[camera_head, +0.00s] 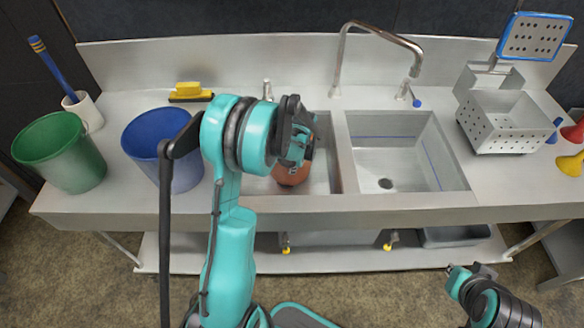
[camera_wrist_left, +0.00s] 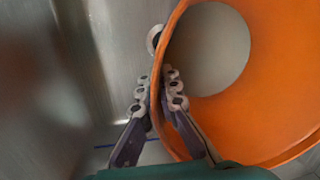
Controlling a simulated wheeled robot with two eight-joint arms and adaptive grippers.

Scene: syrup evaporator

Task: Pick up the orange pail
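The orange pail (camera_head: 292,175) sits in the left sink basin, mostly hidden behind my left wrist in the head view. In the left wrist view the pail (camera_wrist_left: 270,60) fills the right side, its open mouth facing the camera. My left gripper (camera_wrist_left: 158,92) has one finger outside and one inside the pail's wall, both close against the rim, so it looks shut on it. In the head view my left gripper (camera_head: 303,135) is largely covered by its own wrist. My right gripper (camera_head: 458,270) is low at the bottom right, away from the counter; its fingers are too small to read.
A green bin (camera_head: 62,155) and a blue bin (camera_head: 178,178) stand left on the steel counter. The right basin (camera_head: 400,155) is empty, with a tall faucet (camera_head: 375,32) behind. A perforated steel basket (camera_head: 505,122) stands at the right.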

